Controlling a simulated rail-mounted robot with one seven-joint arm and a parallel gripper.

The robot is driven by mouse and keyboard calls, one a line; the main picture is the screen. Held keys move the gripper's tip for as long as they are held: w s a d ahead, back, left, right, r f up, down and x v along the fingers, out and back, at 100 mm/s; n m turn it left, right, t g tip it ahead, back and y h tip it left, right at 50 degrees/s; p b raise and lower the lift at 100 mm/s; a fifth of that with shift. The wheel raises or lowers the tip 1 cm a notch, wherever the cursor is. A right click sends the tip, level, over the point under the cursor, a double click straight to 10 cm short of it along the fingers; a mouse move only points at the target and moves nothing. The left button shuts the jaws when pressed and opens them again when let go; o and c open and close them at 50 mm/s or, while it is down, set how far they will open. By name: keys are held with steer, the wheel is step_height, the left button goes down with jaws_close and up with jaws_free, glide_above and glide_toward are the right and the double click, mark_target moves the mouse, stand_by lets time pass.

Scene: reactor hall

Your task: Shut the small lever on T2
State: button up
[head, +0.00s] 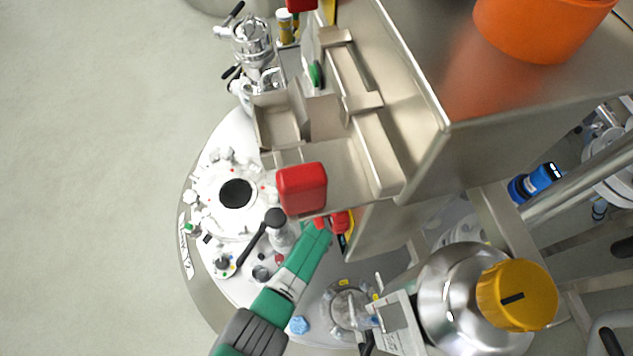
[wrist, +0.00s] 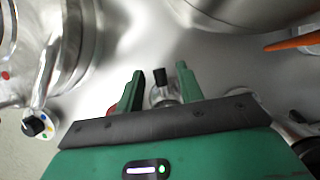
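T2 (head: 222,172) is the round white vessel lid at the left in the head view. A long black-handled lever (head: 252,248) stands on it beside my green arm. My gripper (wrist: 160,70) is open, with one green finger to each side of the fitting and visible gaps. Whether the fingers touch it cannot be told. In the head view, the fingertips are hard to make out near the steel shelf's edge.
A steel shelf (head: 345,170) with a red block (head: 302,188) overhangs the lid close to my arm. A steel vessel with a yellow cap (head: 517,295) stands at the lower right. An orange container (head: 540,25) is at the top right. Floor at the left is clear.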

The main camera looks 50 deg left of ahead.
steer(key=p+v, duration=0.5)
steer(key=v, duration=0.2)
steer(key=shift+d+r+p, duration=0.2)
steer(key=shift+r+p, duration=0.1)
steer(key=shift+r, duration=0.05)
